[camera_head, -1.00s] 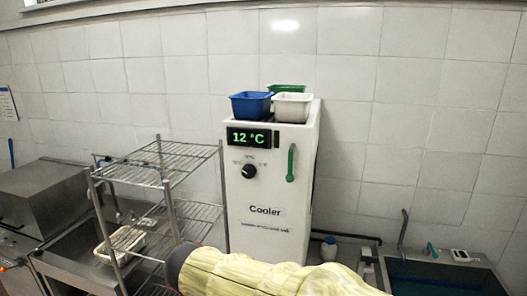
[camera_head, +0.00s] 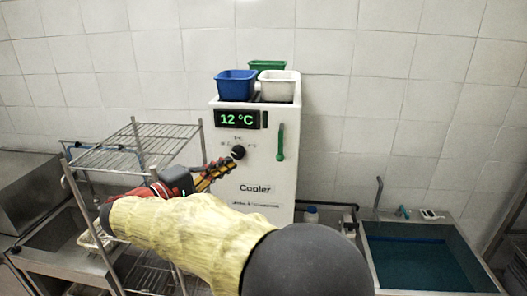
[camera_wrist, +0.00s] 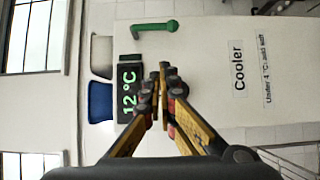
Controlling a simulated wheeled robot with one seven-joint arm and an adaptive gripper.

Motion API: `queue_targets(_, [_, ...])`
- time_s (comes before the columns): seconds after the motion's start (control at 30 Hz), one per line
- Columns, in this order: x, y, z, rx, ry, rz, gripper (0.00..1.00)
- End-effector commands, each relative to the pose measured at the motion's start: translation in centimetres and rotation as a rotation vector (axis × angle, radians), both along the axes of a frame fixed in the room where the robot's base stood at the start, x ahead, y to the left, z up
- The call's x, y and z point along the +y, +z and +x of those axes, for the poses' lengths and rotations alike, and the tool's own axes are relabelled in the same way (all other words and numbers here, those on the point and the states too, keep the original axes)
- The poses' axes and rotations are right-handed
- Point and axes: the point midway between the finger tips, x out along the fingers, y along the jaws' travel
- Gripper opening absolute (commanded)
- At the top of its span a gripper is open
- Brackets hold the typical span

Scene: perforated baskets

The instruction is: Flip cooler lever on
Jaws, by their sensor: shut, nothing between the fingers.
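The white cooler (camera_head: 270,205) stands upright against the tiled wall, with a lit display (camera_head: 236,119) reading 12 °C. Its green lever (camera_head: 281,143) is on the front, right of the display, with its long part hanging down. The lever also shows in the wrist view (camera_wrist: 155,27), clear of my fingers. A black round knob (camera_head: 238,152) sits below the display. My gripper (camera_head: 231,163) is shut and empty, in front of the cooler near the knob and left of the lever. In the wrist view, my fingertips (camera_wrist: 163,72) hide the knob area.
Blue (camera_head: 236,86), white (camera_head: 280,87) and green (camera_head: 267,66) baskets sit on top of the cooler. A wire rack (camera_head: 135,140) stands close on the left. A sink with blue-green water (camera_head: 425,262) is at the right. The space before the lever looks clear.

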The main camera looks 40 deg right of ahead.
Motion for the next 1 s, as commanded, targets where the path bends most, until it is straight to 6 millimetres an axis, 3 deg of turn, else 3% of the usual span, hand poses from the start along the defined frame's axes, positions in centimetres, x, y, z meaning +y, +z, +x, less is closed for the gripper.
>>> queue_targets(0.17, [-0.1,0.0,0.0,0.001,0.0,0.001,0.0])
queue_targets(0.33, [-1.5,0.0,0.1,0.002,-0.002,0.002,0.0])
queue_targets(0.8, [-10.3,0.1,1.1,0.002,-0.004,0.002,0.0])
queue_targets(1.0, [-12.3,0.2,-0.7,0.001,-0.001,0.003,0.0])
